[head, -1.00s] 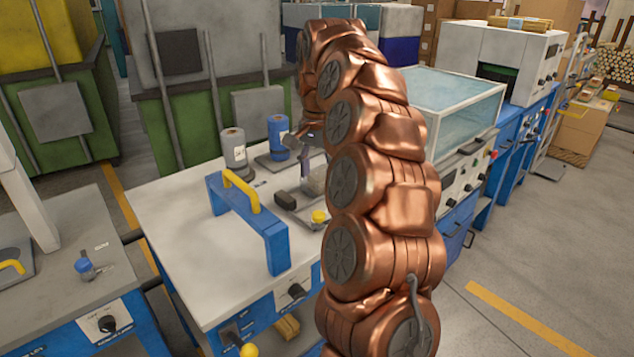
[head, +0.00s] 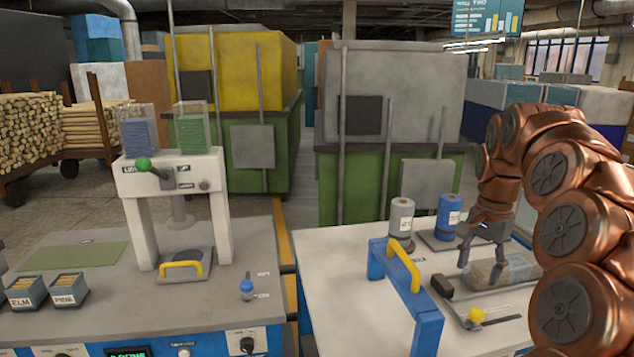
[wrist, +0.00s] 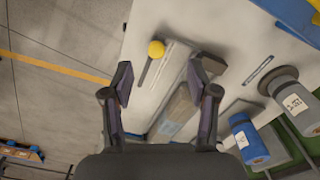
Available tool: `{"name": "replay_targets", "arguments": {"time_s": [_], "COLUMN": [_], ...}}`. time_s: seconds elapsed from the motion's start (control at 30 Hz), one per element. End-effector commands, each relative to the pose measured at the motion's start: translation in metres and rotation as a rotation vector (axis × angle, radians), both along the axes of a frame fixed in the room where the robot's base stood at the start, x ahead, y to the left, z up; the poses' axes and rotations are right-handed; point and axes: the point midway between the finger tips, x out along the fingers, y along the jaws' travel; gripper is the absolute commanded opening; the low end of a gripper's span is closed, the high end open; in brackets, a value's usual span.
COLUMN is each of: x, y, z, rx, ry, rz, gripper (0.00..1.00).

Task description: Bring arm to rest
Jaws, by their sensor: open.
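My gripper (head: 481,262) is open and empty at the end of my copper-coloured arm, over the right part of the white worktable (head: 335,300). Its two dark fingers also show spread apart in the wrist view (wrist: 162,85). In the wrist view, a brownish block with a pale bluish end (wrist: 178,112) lies beyond the fingers, with nothing held between them. In the head view this block (head: 505,270) lies behind and right of the fingers, partly covered by them. I cannot tell the gap between fingertips and block.
A blue frame with a yellow handle (head: 425,310), a yellow knob (head: 476,316), a grey canister (head: 401,217) and a blue canister (head: 448,212) stand on the table. A press (head: 172,180) stands on the left bench. Open floor shows in the wrist view.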

Motion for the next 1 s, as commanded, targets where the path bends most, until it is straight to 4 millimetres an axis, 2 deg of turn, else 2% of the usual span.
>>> {"name": "replay_targets", "arguments": {"time_s": [0.03,0.2,0.37,0.5,0.73,1.0], "x": [-0.009,-0.041,-0.077,-0.114,-0.179,-0.261], "y": [0.013,0.055,0.089,0.114,0.143,0.161], "z": [0.007,0.015,0.017,0.015,0.002,-0.022], "rx": [0.003,0.01,0.012,0.018,0.025,0.04], "ry": [0.002,0.007,0.017,0.032,0.065,0.104], "rz": [0.055,0.25,0.416,0.544,0.727,0.89], "gripper": [0.59,0.59,0.59,0.59,0.59,0.59]}}
